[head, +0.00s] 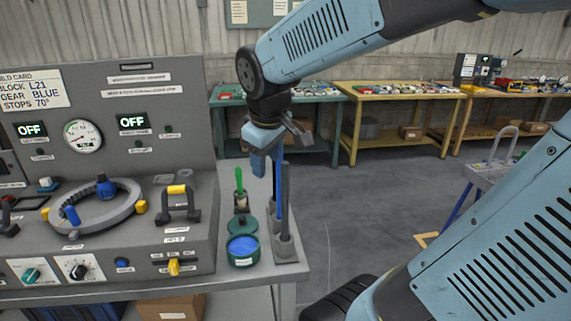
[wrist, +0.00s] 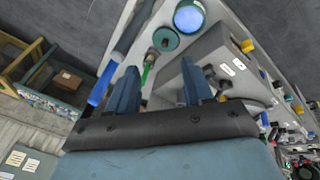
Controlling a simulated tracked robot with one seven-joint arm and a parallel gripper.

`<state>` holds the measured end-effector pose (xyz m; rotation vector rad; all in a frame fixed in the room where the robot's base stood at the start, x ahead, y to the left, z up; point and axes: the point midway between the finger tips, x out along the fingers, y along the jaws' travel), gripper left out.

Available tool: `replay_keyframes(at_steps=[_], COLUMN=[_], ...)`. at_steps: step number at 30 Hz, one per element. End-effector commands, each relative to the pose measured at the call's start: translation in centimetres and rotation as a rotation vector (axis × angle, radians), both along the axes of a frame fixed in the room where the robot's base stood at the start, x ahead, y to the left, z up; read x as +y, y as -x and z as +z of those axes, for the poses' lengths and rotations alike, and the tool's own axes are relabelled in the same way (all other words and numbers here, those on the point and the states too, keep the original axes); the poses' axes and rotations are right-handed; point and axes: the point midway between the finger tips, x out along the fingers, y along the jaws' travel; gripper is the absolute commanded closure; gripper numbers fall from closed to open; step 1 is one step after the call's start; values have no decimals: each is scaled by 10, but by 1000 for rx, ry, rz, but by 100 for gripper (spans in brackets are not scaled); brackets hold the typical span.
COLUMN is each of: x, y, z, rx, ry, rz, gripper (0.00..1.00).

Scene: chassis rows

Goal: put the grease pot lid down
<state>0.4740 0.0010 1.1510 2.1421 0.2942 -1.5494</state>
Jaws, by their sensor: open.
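The grease pot (head: 243,255) is a green round pot with blue grease showing in its open top. It stands near the bench's right end and also shows in the wrist view (wrist: 188,17). The grease pot lid (head: 243,225), a dark green disc with a small knob, lies on the bench just behind the pot. In the wrist view the lid (wrist: 166,39) lies beside the pot, clear of the fingers. My gripper (head: 267,164) is open and empty, raised above the bench behind the lid. Its two blue fingers (wrist: 160,82) stand apart in the wrist view.
A green-handled brush (head: 240,183) stands in a small holder behind the lid. A control panel with a yellow-topped handle (head: 178,190) fills the left.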

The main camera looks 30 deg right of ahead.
Motion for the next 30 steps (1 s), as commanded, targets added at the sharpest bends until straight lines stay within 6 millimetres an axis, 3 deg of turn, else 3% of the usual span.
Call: replay_keyframes(at_steps=[6, 12, 30], x=[-1, -1, -1], y=[49, 76, 83], z=[18, 24, 25], rx=[-106, -157, -169], ry=[-164, -272, -303], rz=[-251, -395, -435], gripper=[49, 49, 49])
